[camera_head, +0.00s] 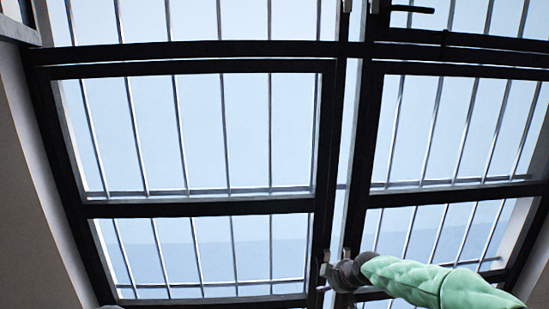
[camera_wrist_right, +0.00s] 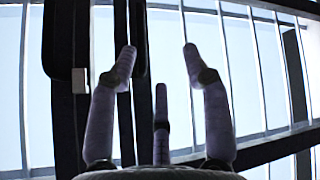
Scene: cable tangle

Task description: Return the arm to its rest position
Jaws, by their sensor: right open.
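My right gripper (camera_head: 326,270) is at the bottom of the head view, right of the middle, at the end of my green-sleeved arm. It appears small and dark in front of the window frame. In the right wrist view its fingers (camera_wrist_right: 158,52) are spread apart, with a shorter finger between them lower down. Nothing is between them. No cables show in either view.
A large window with a dark frame (camera_head: 200,207) and thin upright bars fills the head view. A pale wall (camera_head: 35,200) runs down the left side. The wrist view also faces dark window bars (camera_wrist_right: 62,120). No table or floor is visible.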

